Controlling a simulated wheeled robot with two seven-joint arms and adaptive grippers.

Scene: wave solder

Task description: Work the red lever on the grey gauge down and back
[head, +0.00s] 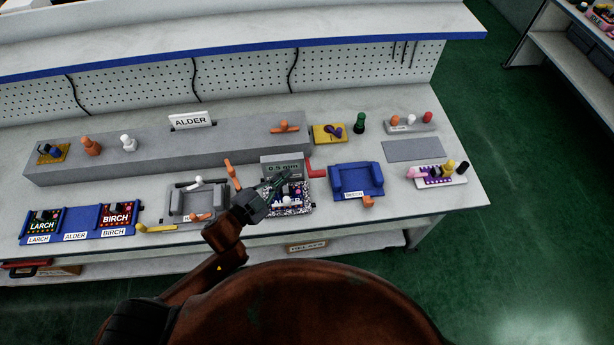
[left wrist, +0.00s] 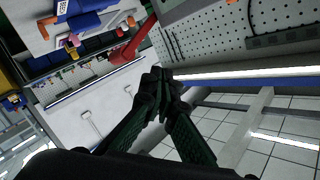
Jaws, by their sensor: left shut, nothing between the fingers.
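The grey gauge (head: 284,160), marked "0.5 mm", stands on the bench near the middle in the head view. Its red lever (head: 315,169) sticks out at its right side. It appears raised, with a bent end pointing right. The red lever also shows in the left wrist view (left wrist: 133,43), just up and left of the fingertips. My left gripper (head: 283,178) is shut and empty. In the head view it is in front of the gauge, its fingertips left of the lever with a visible gap, and it partly hides the gauge and the board below. My right gripper is not in view.
A speckled board (head: 297,207) with small parts sits at the gauge's front. A blue cradle (head: 357,181) stands to the right, and a grey fixture (head: 188,206) with orange and white handles to the left. A long grey riser (head: 200,157) runs behind.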

